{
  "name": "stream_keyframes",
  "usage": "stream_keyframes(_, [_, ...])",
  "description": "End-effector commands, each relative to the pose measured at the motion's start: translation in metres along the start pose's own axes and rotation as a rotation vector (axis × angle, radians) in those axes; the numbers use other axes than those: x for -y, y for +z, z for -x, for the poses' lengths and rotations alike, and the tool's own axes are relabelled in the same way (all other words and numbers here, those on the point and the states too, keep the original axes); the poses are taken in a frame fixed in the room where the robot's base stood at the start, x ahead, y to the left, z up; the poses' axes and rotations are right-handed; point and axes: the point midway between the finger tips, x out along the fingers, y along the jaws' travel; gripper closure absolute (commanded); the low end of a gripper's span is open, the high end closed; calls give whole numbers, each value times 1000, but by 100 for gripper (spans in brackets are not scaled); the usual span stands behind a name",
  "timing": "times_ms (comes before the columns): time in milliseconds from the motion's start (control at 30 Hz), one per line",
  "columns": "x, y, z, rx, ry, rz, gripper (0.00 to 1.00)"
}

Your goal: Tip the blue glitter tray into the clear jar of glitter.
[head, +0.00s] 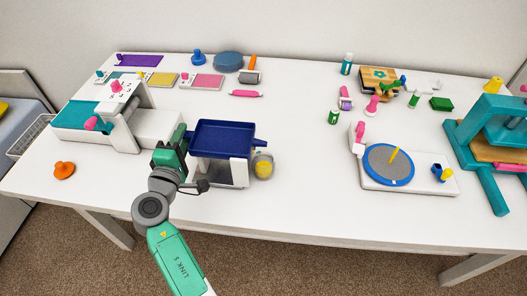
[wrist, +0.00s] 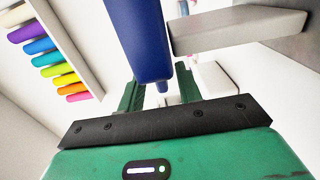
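The blue glitter tray (head: 222,138) sits level on a stand with pale side walls (head: 222,174), its narrow spout pointing right. The clear jar (head: 263,166) with yellow contents stands on the table under the spout, at the stand's right. My gripper (head: 180,140) is at the tray's left end. In the wrist view the fingers (wrist: 159,94) are spread apart, with the dark blue tray (wrist: 140,40) just ahead and a small blue nub of it between them. I see no clear contact; the tray's inside looks plain blue, and glitter cannot be made out.
A white press with a teal bed (head: 80,115) stands left of my gripper, near an orange knob (head: 64,169). A turntable (head: 388,164) and a teal press (head: 490,140) are on the right. The table's middle is clear. Rolls hang on a wall rack (wrist: 55,55).

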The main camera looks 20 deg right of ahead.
Motion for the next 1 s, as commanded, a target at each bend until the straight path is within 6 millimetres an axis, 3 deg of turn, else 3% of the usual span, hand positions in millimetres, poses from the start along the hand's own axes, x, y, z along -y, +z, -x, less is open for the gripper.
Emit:
stream_keyframes(500, [-1, 0, 56, -2, -1, 1, 65])
stream_keyframes(1000, [0, 0, 59, -1, 0, 0, 65])
